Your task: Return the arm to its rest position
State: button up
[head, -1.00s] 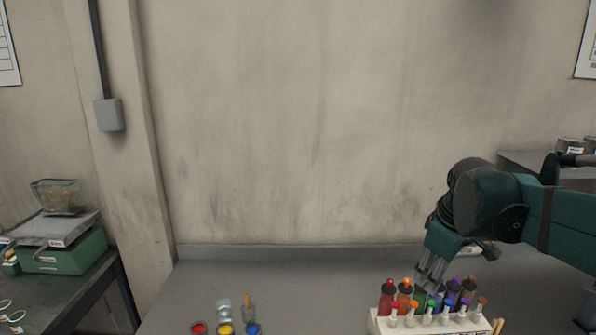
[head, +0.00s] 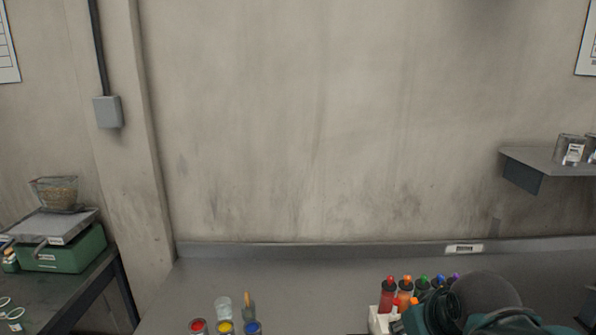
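My arm shows only in part at the bottom right of the head view, as a dark, rounded joint with teal parts. It stands in front of the right part of a white rack (head: 376,321). My gripper itself is not visible, so its fingers cannot be seen. The rack holds several bottles with coloured caps, among them a red bottle (head: 387,296) and an orange bottle (head: 405,294). The rack's right part and the small tubes at its front are mostly hidden behind my arm.
Open pots of red (head: 198,327), yellow (head: 225,328) and blue paint (head: 253,328) stand at the bottom centre, near a clear glass (head: 223,307) and a brush (head: 247,303). A green scale (head: 65,250) stands at left. A wall shelf (head: 545,161) holds cans at right.

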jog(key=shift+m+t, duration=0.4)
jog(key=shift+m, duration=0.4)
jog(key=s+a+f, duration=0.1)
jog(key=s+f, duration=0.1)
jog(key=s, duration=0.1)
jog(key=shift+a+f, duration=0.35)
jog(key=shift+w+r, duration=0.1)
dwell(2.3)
